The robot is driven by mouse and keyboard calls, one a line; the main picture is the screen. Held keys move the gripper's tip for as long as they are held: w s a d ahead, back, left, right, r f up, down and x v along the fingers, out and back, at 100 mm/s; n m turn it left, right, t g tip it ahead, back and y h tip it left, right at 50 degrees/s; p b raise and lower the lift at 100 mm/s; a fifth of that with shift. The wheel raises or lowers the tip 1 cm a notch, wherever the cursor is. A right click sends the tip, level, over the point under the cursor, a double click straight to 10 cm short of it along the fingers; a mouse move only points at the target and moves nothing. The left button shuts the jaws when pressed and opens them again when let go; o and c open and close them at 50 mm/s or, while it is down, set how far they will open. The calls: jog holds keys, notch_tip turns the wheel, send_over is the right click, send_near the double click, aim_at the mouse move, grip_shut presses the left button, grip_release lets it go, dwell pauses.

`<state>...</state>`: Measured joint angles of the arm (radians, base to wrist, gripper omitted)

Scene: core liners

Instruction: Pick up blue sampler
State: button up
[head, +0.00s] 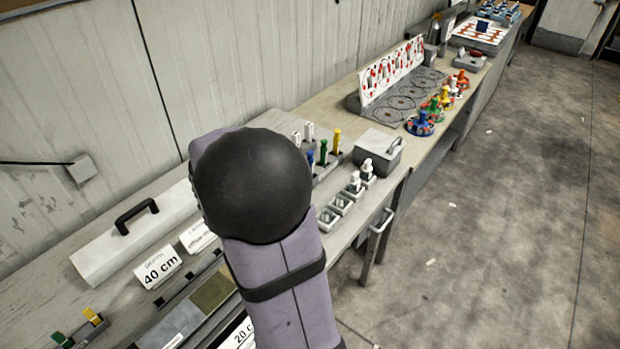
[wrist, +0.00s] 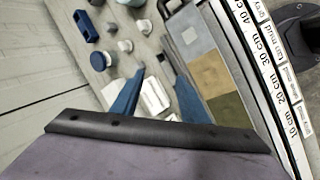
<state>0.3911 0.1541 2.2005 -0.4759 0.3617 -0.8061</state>
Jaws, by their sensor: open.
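In the head view, a small upright blue piece (head: 310,157), likely the blue sampler, stands in a grey rack beside green, yellow and white ones, just right of my arm's black joint. My arm hides my gripper in that view. In the wrist view, my gripper (wrist: 158,68) shows two blue fingers spread apart, with nothing held between them. A dark blue block (wrist: 85,25) and a dark blue round piece (wrist: 100,60) lie up and left of the fingers; I cannot tell whether either is the sampler.
White pieces (wrist: 155,95) show between and below the fingers. A board with grey, tan and olive squares (wrist: 212,75) lies to their right. In the head view, a grey box with a handle (head: 379,153) and small white trays (head: 341,204) stand near the rack.

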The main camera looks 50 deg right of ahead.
jog(key=w+d+f+n+t+h+b, duration=0.1)
jog(key=d+n, duration=0.7)
jog(key=d, duration=0.9)
jog(key=w+d+f+n+t+h+b, duration=0.1)
jog(key=d+f+n+t+h+b, duration=0.2)
jog(key=d, duration=1.4)
jog(key=shift+w+f+n+b, duration=0.15)
jog(key=shift+f+n+b, duration=1.7)
jog(key=shift+n, duration=1.45)
jog(key=shift+d+r, duration=0.1)
jog(key=shift+r, duration=0.1)
jog(key=shift+p+x, duration=0.9)
jog(key=shift+x, duration=1.65)
grip_shut()
